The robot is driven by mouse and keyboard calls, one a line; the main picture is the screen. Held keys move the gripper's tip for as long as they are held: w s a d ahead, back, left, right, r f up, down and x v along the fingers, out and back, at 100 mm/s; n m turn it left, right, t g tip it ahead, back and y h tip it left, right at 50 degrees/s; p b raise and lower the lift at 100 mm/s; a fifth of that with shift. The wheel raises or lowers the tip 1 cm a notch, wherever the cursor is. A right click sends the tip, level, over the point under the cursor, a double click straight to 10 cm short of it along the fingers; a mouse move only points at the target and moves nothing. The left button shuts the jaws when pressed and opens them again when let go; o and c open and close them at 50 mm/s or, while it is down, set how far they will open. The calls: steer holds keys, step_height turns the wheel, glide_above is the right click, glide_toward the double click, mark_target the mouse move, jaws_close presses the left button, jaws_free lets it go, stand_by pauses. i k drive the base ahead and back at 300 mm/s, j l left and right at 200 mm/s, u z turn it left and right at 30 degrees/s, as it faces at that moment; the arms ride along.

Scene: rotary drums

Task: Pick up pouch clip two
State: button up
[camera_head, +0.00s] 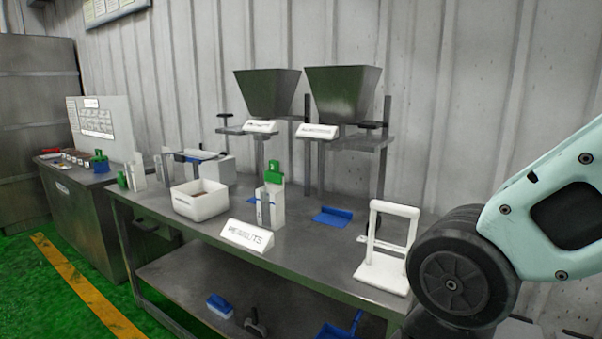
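I cannot tell for sure which thing is pouch clip two, as no readable label marks it. A green clip-like piece (273,173) stands on top of a pale upright holder (276,207) near the middle of the grey table (310,258). Smaller green pieces stand by pale uprights at the table's left end, one of them here (122,180). A blue and green piece (99,161) stands on the dark cabinet at the left. My arm shows at the right edge, but my gripper is out of view.
A white bin (201,200), a white sign (246,236), a blue tray-like piece (333,217) and a white frame stand (389,249) are on the table. Two dark hoppers (342,92) stand behind. A lower shelf holds a blue brush (220,306). Green floor is open at lower left.

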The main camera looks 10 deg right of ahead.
mark_target(273, 175)
steer(key=i+j+z, duration=0.15)
steer(key=z, duration=0.25)
steer(key=i+j+z, duration=0.1)
steer(key=j+z, duration=0.25)
steer(key=i+j+z, duration=0.15)
steer(key=j, duration=0.6)
steer(key=i+j+z, duration=0.2)
steer(key=j, duration=0.55)
steer(key=j+z, duration=0.15)
steer(key=j, duration=0.6)
steer(key=i+j, duration=0.1)
steer(key=j, duration=0.7)
steer(key=i+j, duration=0.15)
steer(key=j, duration=0.3)
steer(key=i+j, duration=0.1)
steer(key=j, duration=0.3)
steer(key=i, duration=0.3)
